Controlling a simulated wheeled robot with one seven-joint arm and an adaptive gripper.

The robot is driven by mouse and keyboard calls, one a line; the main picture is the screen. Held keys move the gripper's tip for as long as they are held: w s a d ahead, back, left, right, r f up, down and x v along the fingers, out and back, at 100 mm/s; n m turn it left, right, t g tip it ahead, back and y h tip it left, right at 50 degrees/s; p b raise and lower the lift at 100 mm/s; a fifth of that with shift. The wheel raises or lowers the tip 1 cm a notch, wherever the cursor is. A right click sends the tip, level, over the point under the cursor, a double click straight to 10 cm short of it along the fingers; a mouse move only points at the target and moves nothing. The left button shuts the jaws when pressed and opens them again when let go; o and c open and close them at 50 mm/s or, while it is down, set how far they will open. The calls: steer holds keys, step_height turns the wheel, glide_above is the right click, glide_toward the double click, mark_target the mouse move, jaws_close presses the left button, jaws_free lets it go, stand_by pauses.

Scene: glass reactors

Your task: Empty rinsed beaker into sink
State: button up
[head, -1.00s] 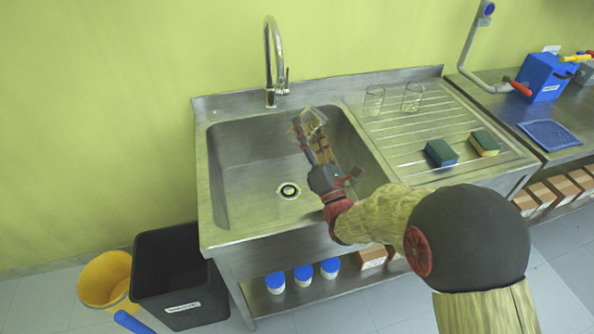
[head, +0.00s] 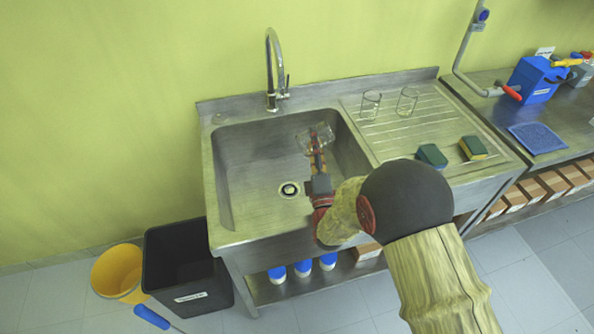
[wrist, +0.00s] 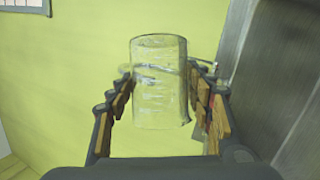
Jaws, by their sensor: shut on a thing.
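My gripper (head: 317,158) is shut on a clear glass beaker (head: 312,139) over the right part of the steel sink basin (head: 245,170). In the head view the beaker lies tilted well over on its side. The wrist view shows the beaker (wrist: 159,80) between the two wood-padded fingers (wrist: 162,100). I cannot tell whether any liquid is in it. The round drain (head: 290,190) shows on the basin floor, to the lower left of the beaker.
A tall curved faucet (head: 270,65) stands behind the basin. Two glass beakers (head: 370,104) and two sponges (head: 432,155) are on the ribbed drainboard (head: 390,135) at right. A black bin (head: 185,268) and a yellow bucket (head: 118,273) stand on the floor at left.

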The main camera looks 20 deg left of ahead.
mark_target(323, 147)
steer(key=shift+w+d+m+h+p, duration=0.2)
steer(key=shift+m+h+p, duration=0.2)
steer(key=shift+m+p, duration=0.55)
step_height(323, 147, down, 2)
steer(key=shift+w+d+f+m+h, duration=0.1)
steer(key=shift+m+h, duration=0.25)
steer(key=shift+m, duration=0.2)
steer(key=shift+w+d+f+m+h, duration=0.1)
steer(key=shift+m+h, duration=0.25)
steer(key=shift+m, duration=0.15)
steer(key=shift+w+f+m+g+p, duration=0.15)
steer(key=shift+m+g+p, duration=0.35)
steer(key=shift+m+p, duration=0.6)
steer(key=shift+w+d+f+m+h, duration=0.55)
steer(key=shift+d+m+h, duration=0.15)
steer(key=shift+d+m, duration=0.1)
steer(key=w+d+f+m+g+y, duration=0.1)
steer(key=w+d+f+m+g, duration=0.2)
steer(key=m, duration=0.8)
steer(key=shift+w+d+f+g, duration=0.25)
steer(key=shift+f+g, duration=0.7)
steer(key=shift+g, duration=1.15)
